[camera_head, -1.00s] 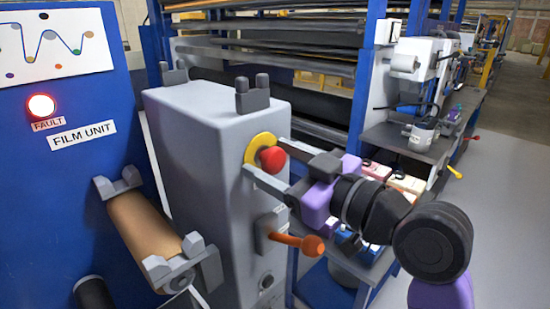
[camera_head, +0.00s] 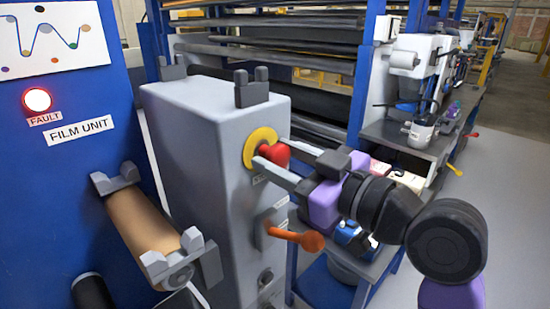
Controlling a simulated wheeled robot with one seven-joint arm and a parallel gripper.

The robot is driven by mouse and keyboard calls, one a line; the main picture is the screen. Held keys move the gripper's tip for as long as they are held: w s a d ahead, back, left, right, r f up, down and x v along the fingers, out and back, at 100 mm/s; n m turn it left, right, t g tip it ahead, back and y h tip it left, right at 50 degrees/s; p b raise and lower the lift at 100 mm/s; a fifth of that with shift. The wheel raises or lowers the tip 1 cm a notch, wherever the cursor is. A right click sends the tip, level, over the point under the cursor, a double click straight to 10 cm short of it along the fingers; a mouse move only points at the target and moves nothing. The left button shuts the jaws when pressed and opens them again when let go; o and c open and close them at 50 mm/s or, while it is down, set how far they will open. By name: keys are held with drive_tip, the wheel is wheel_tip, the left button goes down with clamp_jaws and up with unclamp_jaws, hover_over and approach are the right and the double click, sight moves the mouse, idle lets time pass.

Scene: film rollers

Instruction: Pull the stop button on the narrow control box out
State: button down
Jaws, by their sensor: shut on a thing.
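The narrow control box (camera_head: 185,150) is a tall grey housing in the middle of the head view. Its stop button (camera_head: 273,151) is a red knob in front of a yellow ring (camera_head: 252,138), high on the box's right face. My gripper (camera_head: 270,154) reaches in from the right, with one finger on each side of the red knob. It is shut on the knob, and the near finger hides its lower part. The knob stands out from the ring; how far is hard to tell.
An orange-knobbed lever (camera_head: 308,241) sticks out below the gripper. A brown roller (camera_head: 142,222) sits left of the box, beside a blue panel (camera_head: 95,180) with a lit red fault lamp (camera_head: 37,100). Racks and a bench (camera_head: 420,140) stand behind.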

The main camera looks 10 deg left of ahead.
drive_tip(key=c, duration=0.8)
unclamp_jaws()
drive_tip(key=shift+s+d, duration=0.1)
drive_tip(key=shift+d, duration=0.05)
drive_tip(key=shift+d, duration=0.1)
drive_tip(key=b+v, duration=0.1)
drive_tip(key=v, duration=0.6)
drive_tip(key=shift+s+d, duration=0.25)
drive_tip(key=shift+s, duration=0.05)
drive_tip(key=shift+r, duration=0.1)
